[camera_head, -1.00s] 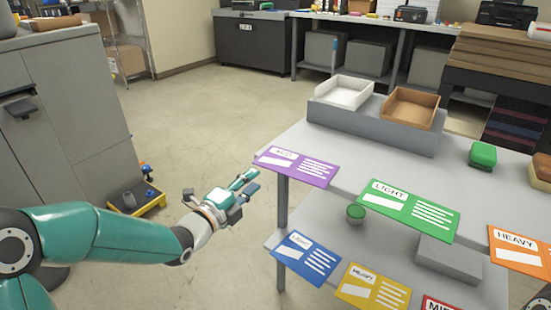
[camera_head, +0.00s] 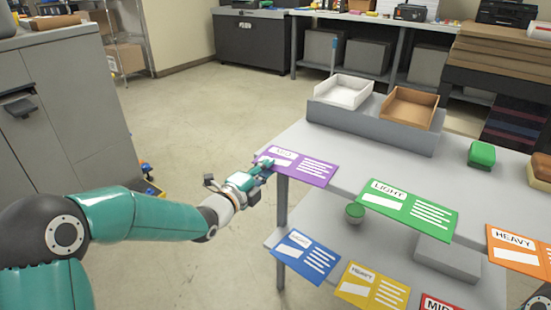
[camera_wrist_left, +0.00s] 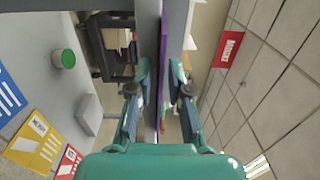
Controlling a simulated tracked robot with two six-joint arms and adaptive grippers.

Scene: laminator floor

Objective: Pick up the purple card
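The purple card (camera_head: 312,170) lies flat at the left corner of the grey upper shelf, its left end sticking out past the edge. My left gripper (camera_head: 262,168) is at that left end, its fingers partly overlapping the card in the head view. In the left wrist view the card shows edge-on as a thin purple strip (camera_wrist_left: 161,40) between the two fingers of my left gripper (camera_wrist_left: 161,78). The fingers stand apart, one on each side of the card, with gaps visible. My right gripper is not in view.
A green LIGHT card (camera_head: 408,208) and an orange HEAVY card (camera_head: 518,249) lie along the same shelf edge. Blue (camera_head: 305,255) and yellow (camera_head: 372,288) cards lie on the lower shelf. A white tray (camera_head: 343,92) and a brown tray (camera_head: 409,107) stand behind. Floor at left is open.

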